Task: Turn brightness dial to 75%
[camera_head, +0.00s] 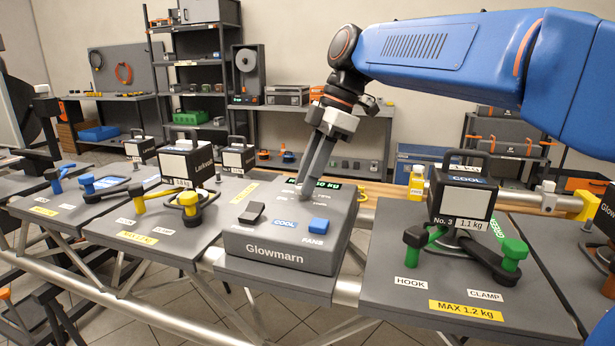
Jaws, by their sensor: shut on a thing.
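The grey Glowmarn control box (285,258) sits in the middle of the truss bench. My gripper (305,188) reaches down to its top from the upper right. It is shut on the brightness dial, which is mostly hidden behind the fingers. Small pale markings (337,196) lie around the dial, too small to read for certain. The dial's pointer cannot be made out. A dark display (325,183) behind the gripper shows green text, partly covered.
Yellow clamps (189,204) stand left. My arm spans the upper right.

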